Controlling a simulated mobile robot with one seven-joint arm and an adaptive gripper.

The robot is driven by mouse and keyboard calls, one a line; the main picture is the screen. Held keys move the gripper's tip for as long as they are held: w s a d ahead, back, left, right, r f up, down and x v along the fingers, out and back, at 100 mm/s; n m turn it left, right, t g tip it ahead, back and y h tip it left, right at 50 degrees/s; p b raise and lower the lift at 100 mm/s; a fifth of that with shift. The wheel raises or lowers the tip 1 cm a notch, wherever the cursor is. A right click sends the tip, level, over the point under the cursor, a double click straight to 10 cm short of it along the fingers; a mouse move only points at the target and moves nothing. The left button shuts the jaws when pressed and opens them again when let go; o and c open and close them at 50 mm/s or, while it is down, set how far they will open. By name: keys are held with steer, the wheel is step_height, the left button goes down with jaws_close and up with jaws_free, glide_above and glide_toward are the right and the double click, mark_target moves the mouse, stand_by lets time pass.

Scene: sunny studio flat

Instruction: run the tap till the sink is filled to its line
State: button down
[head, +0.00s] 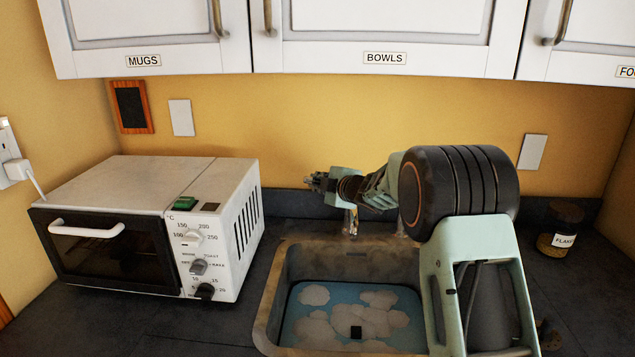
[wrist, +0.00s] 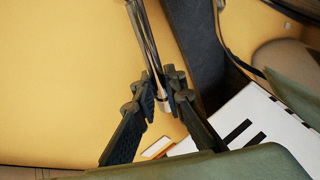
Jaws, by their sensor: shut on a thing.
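The sink (head: 268,300) is set in the dark counter, and its right part is hidden behind my arm. Bluish water (head: 290,322) with pale foam-like patches covers its bottom, well below the rim. I cannot make out a fill line. The chrome tap (head: 350,222) stands at the back of the sink, partly hidden by my gripper. My gripper (head: 315,181) is at the tap's upper end. In the wrist view its fingers (wrist: 163,98) are shut on a thin metal part of the tap (wrist: 147,40), apparently its lever. I cannot see a running stream.
A white toaster oven (head: 220,235) stands left of the sink. A jar (head: 560,232) labelled FLAKES or similar stands at the back right. Wall cupboards (head: 390,30) hang above, and the yellow wall (head: 300,130) is close behind the tap. The front left counter (head: 120,325) is clear.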

steer(key=c, duration=2)
jaws_free()
steer(key=shift+s+a+f, duration=0.1)
steer(key=shift+a, duration=0.05)
steer(key=shift+o, duration=0.2)
steer(key=shift+s+d+r, duration=0.2)
steer(key=shift+s+d, duration=0.15)
steer(key=v, duration=1.1)
steer(key=shift+d, duration=0.1)
